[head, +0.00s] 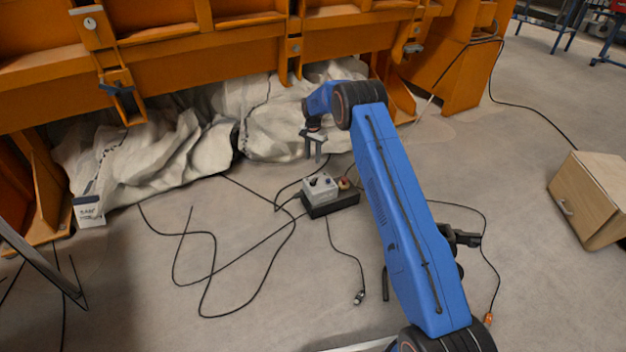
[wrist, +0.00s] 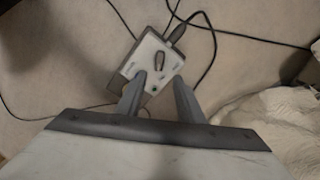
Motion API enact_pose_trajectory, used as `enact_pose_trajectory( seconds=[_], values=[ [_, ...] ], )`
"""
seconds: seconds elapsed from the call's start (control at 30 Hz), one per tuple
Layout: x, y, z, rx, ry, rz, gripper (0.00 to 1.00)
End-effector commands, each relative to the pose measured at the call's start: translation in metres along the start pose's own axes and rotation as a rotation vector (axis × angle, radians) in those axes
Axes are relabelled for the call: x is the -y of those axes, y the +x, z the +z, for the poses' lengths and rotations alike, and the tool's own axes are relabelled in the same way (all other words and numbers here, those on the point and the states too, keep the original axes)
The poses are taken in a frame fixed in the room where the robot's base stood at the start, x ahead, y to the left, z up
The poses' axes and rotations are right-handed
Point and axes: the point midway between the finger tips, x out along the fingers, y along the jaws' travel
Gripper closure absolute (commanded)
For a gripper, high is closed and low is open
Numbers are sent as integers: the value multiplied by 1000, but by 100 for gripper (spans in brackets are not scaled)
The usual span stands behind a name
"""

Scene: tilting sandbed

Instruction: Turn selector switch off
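The selector switch is a dark knob (wrist: 159,61) on top of a small light grey box (head: 320,188). In the wrist view the box (wrist: 139,66) also carries a small green spot near one edge. The grey box sits on a black base (head: 332,204) on the floor. My gripper (head: 315,152) points down above the box and apart from it in the head view. In the wrist view its two fingers (wrist: 160,84) are spread with a gap between them and nothing held. The knob lies just beyond the fingertips in that view.
A small reddish-brown part (head: 345,183) is beside the grey box. Black cables (head: 213,262) loop across the floor. Crumpled pale sheeting (head: 270,120) lies under the orange frame (head: 200,60) behind. A wooden cabinet (head: 588,200) stands at right.

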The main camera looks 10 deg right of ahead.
Motion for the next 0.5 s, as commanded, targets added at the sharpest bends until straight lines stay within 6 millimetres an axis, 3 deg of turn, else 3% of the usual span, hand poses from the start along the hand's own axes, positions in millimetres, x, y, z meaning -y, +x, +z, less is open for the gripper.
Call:
enact_pose_trajectory(
  seconds=[0.5],
  values=[
    [-1,93,0,1,0,1,66]
  ],
)
